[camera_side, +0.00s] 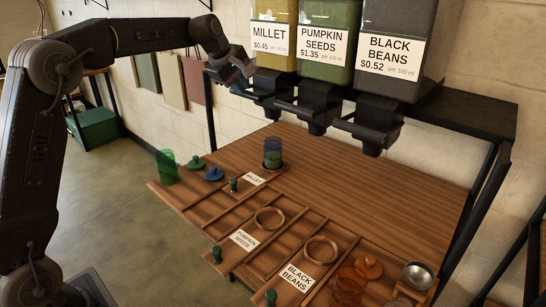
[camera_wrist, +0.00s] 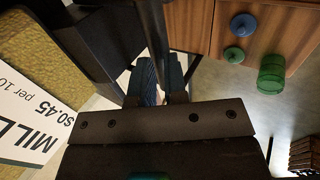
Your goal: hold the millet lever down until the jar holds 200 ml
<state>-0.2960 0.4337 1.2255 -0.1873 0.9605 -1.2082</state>
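The millet dispenser (camera_side: 272,38) hangs at the left of the row, and its label also shows at the left of the wrist view (camera_wrist: 40,130). Its dark lever and spout (camera_side: 268,88) are below the bin. My gripper (camera_side: 238,90) is at the left side of this lever, close to or touching it; dark parts hide the contact. In the wrist view my gripper's fingers (camera_wrist: 160,88) are close together beside a dark bar, and what lies between them is unclear. A blue-tinted jar (camera_side: 272,146) stands upright below the millet spout; its fill level is too small to read.
Pumpkin seeds (camera_side: 325,50) and black beans (camera_side: 390,58) dispensers hang to the right. A green jar (camera_side: 166,168), a green lid (camera_side: 196,164) and a blue lid (camera_side: 214,174) sit at the board's left. Wooden rings (camera_side: 270,218) lie in front. The board's middle (camera_side: 360,185) is clear.

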